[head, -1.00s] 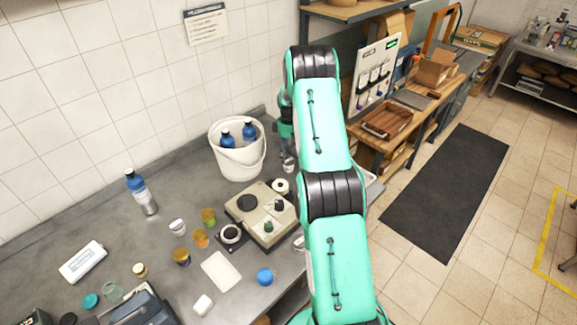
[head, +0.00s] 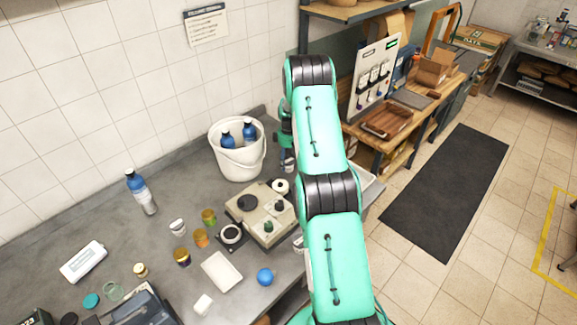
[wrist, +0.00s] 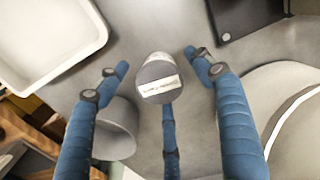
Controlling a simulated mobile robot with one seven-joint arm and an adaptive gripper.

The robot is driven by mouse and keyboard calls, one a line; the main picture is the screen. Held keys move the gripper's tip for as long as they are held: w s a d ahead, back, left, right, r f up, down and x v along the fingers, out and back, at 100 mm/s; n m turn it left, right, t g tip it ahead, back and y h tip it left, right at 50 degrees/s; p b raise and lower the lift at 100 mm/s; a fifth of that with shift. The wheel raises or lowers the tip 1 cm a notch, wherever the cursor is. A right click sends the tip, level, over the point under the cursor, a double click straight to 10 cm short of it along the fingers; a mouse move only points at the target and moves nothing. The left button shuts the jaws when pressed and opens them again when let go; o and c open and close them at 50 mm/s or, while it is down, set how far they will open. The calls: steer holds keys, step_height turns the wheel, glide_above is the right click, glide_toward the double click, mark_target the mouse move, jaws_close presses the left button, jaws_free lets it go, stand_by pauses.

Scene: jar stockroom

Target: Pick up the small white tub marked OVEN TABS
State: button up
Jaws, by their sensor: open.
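A small white tub with a grey lid (wrist: 157,85) stands on the counter in the wrist view. A pale label strip crosses its lid, but its print is too small to read, so I cannot confirm OVEN TABS. My gripper (wrist: 156,62) is open, its blue fingers spread to the left and right of the tub, with another finger below it in the picture. I see no clear contact. In the head view my gripper (head: 287,145) hangs just right of the bucket, and a small pale tub (head: 289,165) shows partly under it.
A white bucket (head: 238,162) holding blue-capped bottles stands close by; its curved side shows in the wrist view (wrist: 300,120). A white tray (wrist: 45,50) lies at upper left there. A round grey-white object (wrist: 115,135) sits by the left finger. Several jars stand farther left.

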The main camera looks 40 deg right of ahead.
mark_target(288, 160)
steer(key=shift+c, duration=0.5)
steer(key=c, duration=1.3)
steer(key=shift+r, duration=0.1)
steer(key=shift+c, duration=0.2)
steer(key=shift+r, duration=4.95)
